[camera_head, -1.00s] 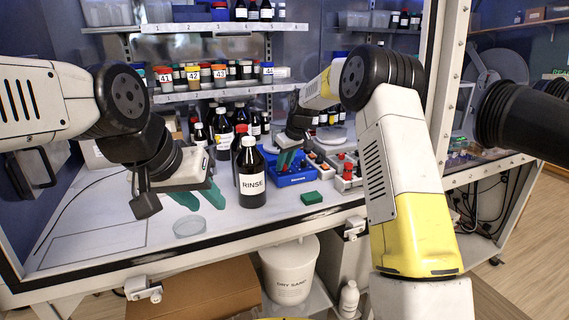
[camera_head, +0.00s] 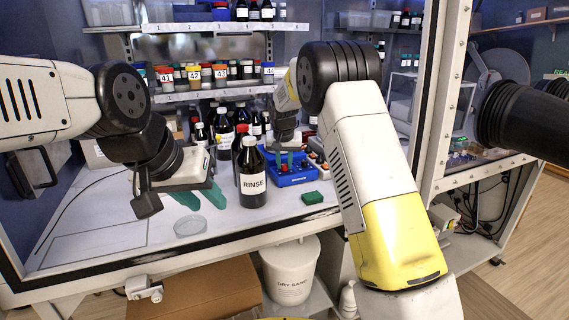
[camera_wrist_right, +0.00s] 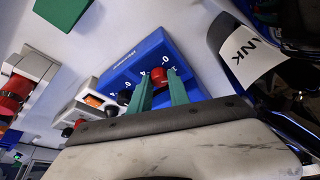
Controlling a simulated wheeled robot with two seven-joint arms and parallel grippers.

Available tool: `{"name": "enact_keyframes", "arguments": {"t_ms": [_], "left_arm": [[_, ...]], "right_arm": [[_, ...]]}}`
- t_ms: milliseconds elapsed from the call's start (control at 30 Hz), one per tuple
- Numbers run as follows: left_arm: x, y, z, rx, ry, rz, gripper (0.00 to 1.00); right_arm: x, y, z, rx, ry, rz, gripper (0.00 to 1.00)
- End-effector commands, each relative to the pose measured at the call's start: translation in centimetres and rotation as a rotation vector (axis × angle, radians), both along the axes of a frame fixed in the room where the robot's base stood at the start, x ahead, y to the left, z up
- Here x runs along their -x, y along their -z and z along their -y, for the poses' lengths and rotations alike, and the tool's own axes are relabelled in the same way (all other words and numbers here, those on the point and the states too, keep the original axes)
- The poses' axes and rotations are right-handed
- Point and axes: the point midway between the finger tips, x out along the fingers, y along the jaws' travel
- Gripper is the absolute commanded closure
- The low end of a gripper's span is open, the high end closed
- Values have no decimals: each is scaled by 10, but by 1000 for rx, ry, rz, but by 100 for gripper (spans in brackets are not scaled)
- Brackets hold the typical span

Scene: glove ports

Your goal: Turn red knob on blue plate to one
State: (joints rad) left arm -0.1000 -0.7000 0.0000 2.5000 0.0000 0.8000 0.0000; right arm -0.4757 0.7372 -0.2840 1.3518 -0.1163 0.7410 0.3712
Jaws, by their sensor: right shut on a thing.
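The blue plate (camera_wrist_right: 128,62) lies on the bench; it also shows in the head view (camera_head: 291,180). In the right wrist view, the red knob (camera_wrist_right: 159,75) sits on the plate near its right end, with white marks around it. My right gripper (camera_wrist_right: 160,82) has its green fingers on both sides of the red knob and is shut on it. The knob's pointer is too small to read. In the head view, my left gripper (camera_head: 200,196) is open and empty above the bench, left of the RINSE bottle.
The RINSE bottle (camera_head: 252,178) stands just left of the blue plate. A grey unit with red parts (camera_wrist_right: 22,85) is beside the plate. Several bottles stand behind.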

Motion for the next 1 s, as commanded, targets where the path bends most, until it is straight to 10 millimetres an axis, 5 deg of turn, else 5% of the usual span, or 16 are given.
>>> {"name": "enact_keyframes", "arguments": {"t_ms": [567, 600, 700, 1000], "left_arm": [[0, 0, 0, 0, 0, 0, 64], [0, 0, 0, 0, 0, 0, 64], [0, 0, 0, 0, 0, 0, 64], [0, 0, 0, 0, 0, 0, 64]], "right_arm": [[0, 0, 0, 0, 31, 0, 100], [0, 0, 0, 0, 31, 0, 72], [0, 0, 0, 0, 31, 0, 56], [0, -1, 0, 0, 30, 0, 56]]}}
